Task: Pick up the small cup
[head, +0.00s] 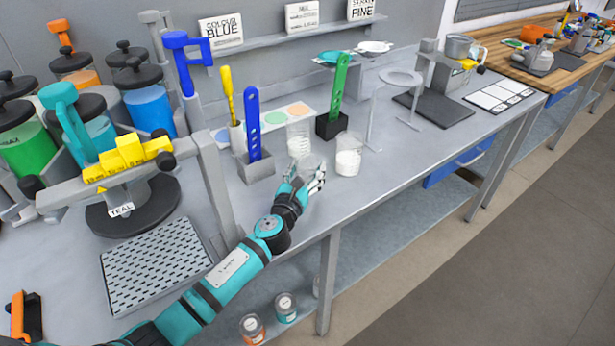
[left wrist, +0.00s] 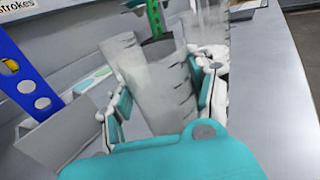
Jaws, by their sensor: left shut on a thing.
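My left gripper (head: 306,178) is low over the front part of the bench, and its fingers also show in the left wrist view (left wrist: 160,112). It is shut on a clear small cup (left wrist: 157,88) with dark marks on its side. The cup stands between the two fingers and looks tilted in the wrist view. In the head view the held cup is hard to make out. A clear beaker (head: 299,137) stands just behind the gripper. A beaker with white contents (head: 348,158) stands to the right of it. My right gripper is not in view.
A grey holder with a blue perforated paddle (head: 254,125) stands left of the gripper. A green paddle (head: 340,85) stands in a black block behind. A ring stand (head: 400,78) is to the right. The bench's front edge is close; bare bench lies to the right.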

